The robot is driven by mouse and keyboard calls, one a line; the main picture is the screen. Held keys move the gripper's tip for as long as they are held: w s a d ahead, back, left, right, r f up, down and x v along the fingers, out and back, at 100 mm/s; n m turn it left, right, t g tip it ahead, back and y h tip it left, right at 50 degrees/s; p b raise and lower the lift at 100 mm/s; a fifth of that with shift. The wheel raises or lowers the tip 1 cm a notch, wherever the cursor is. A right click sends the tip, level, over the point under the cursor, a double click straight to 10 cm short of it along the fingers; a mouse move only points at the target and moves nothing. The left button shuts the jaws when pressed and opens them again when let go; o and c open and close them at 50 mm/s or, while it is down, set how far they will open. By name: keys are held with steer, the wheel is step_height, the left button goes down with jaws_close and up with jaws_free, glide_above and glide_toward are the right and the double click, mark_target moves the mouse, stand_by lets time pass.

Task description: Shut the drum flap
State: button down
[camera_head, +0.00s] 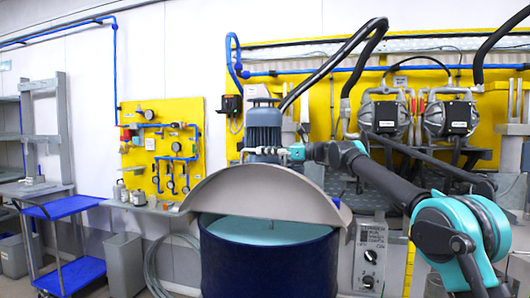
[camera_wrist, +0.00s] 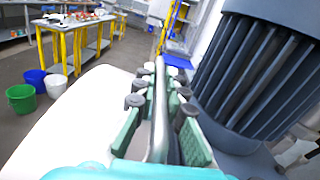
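The drum (camera_head: 268,262) is dark blue and stands at the front centre of the head view, with a pale blue inside. Its grey flap (camera_head: 262,195) is raised, a curved half-lid tilted up above the open front of the drum. My gripper (camera_head: 262,153) is just above the flap's upper edge, beside the motor. In the wrist view, my gripper (camera_wrist: 160,105) has its green-padded fingers on either side of a thin metal bar (camera_wrist: 160,95). I cannot tell whether the pads press on it. The pale surface at left in that view looks like the flap (camera_wrist: 75,120).
The blue-grey agitator motor (camera_head: 263,128) stands close behind the gripper; the motor also fills the wrist view's right side (camera_wrist: 255,75). A control box (camera_head: 370,255) stands right of the drum. A blue trolley (camera_head: 68,272) is at left. Yellow panels with pumps (camera_head: 385,115) line the wall.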

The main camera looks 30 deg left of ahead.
stand_by(0.4)
steer(key=s+d+f+n, duration=0.25)
steer(key=s+n, duration=0.25)
steer(key=s, duration=0.5)
steer(key=s+d+f+n, duration=0.2)
steer(key=s+d+n, duration=0.25)
steer(key=s, duration=0.45)
steer(key=s+d+f+n, duration=0.1)
steer(key=s+f+n, duration=0.3)
steer(key=f, duration=0.5)
steer(key=s+d+f+n, duration=0.1)
steer(key=s+f+n, duration=0.3)
steer(key=f, duration=0.5)
steer(key=shift+s+n, duration=0.25)
steer(key=shift+n, duration=0.7)
steer(key=shift+f, duration=0.15)
steer(key=c, duration=1.6)
jaws_free()
